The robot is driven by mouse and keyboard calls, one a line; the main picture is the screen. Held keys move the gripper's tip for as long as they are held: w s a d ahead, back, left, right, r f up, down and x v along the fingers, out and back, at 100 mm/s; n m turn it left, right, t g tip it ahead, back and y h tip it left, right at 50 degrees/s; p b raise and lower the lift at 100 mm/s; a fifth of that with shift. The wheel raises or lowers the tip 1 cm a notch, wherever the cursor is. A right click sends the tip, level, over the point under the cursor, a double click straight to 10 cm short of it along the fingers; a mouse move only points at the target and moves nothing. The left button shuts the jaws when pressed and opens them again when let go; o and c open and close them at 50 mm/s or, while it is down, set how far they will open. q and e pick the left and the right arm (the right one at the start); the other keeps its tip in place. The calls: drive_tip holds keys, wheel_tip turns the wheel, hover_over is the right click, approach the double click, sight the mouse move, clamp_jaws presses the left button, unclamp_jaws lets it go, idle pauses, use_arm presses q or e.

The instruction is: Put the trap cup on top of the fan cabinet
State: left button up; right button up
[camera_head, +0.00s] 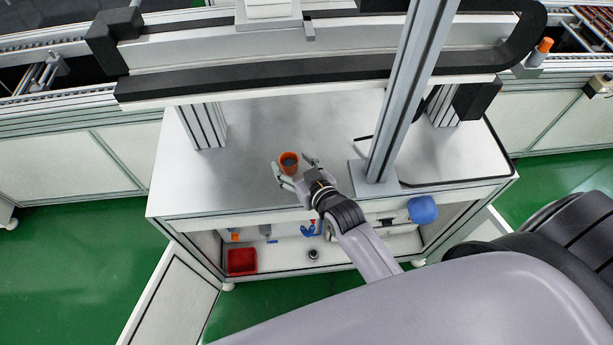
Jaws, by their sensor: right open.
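A small orange cup (289,168), which I take to be the trap cup, stands upright on the grey metal top of a white cabinet (235,190), which I take to be the fan cabinet. I cannot tell whether either finger touches the cup. My left gripper is not in view.
A metal post (400,105) rises from the top, right of my gripper. A black-edged conveyor beam (330,65) crosses behind. The top left of the cup is clear.

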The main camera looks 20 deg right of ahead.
drive_tip(key=b+v, duration=0.1)
drive_tip(key=v, duration=1)
drive_tip(key=shift+f, duration=0.15)
